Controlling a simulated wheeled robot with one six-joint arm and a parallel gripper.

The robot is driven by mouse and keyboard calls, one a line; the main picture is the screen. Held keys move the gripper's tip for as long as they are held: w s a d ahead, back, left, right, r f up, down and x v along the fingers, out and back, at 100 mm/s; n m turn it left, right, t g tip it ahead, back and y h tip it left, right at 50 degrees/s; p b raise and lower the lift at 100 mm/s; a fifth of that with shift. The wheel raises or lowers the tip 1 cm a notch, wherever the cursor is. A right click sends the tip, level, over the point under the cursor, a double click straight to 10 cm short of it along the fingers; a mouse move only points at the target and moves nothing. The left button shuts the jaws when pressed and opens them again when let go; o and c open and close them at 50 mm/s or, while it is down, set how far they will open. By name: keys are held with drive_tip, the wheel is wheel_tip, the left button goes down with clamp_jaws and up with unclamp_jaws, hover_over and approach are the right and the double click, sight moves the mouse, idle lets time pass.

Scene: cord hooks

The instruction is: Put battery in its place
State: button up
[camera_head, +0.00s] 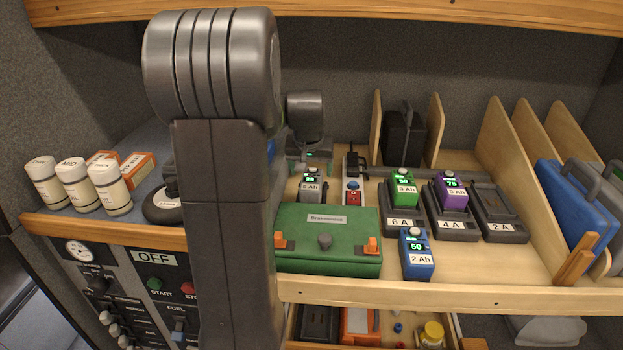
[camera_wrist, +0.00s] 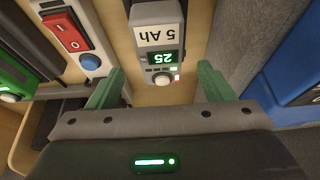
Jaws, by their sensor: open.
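The grey 5 Ah battery (camera_wrist: 156,40), display 25, lies near my gripper (camera_wrist: 160,78). My gripper is open, its green fingers on either side of the battery's near end; contact cannot be told. In the head view the grey battery (camera_head: 311,184) is behind the green case, and my gripper is partly hidden by my arm. A blue 2 Ah battery (camera_head: 416,254) stands at the shelf front. A green 3 Ah battery (camera_head: 404,184) sits on the 6 A charger (camera_head: 402,222). A purple 5 Ah battery (camera_head: 452,189) sits on the 4 A charger (camera_head: 452,225). The 2 A charger (camera_head: 502,227) is empty.
A green case (camera_head: 325,245) fills the front left of the shelf. A switched power strip (camera_head: 353,192) stands right of the grey battery. Wooden dividers (camera_head: 515,140) and a blue case (camera_head: 573,205) are at the right. White canisters (camera_head: 108,186) stand far left.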

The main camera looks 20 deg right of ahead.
drive_tip(key=v, duration=0.5)
drive_tip(key=shift+s+a+r, duration=0.1)
drive_tip(key=shift+r, duration=0.3)
